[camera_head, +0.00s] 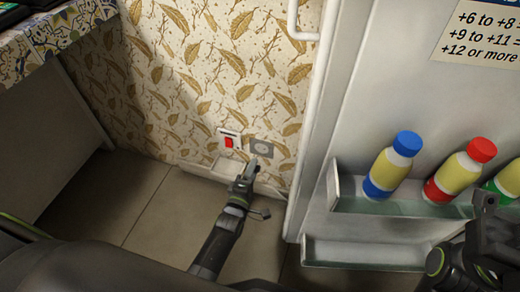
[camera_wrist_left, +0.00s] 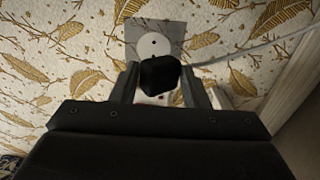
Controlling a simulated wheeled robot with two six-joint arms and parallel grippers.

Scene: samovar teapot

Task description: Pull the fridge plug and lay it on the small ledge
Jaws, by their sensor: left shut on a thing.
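My left gripper (camera_head: 252,166) is at the patterned wall, just below the grey socket (camera_head: 262,148). In the left wrist view it is shut on the black plug (camera_wrist_left: 160,72), seen between its fingers. The socket plate (camera_wrist_left: 153,44) shows there behind the plug with its round face bare, so the plug is out of it. A pale cord (camera_wrist_left: 250,46) runs off to the right. The small white ledge (camera_head: 221,167) is low on the wall, left of the gripper and partly hidden by it. My right gripper (camera_head: 484,208) is at the lower right; its fingers are unclear.
A red switch (camera_head: 229,142) on a white plate is left of the socket. The open fridge door (camera_head: 385,95) fills the right side, with bottles (camera_head: 392,165) on its shelf (camera_head: 400,207). A patterned counter (camera_head: 50,42) is at upper left. The tiled floor (camera_head: 120,200) is clear.

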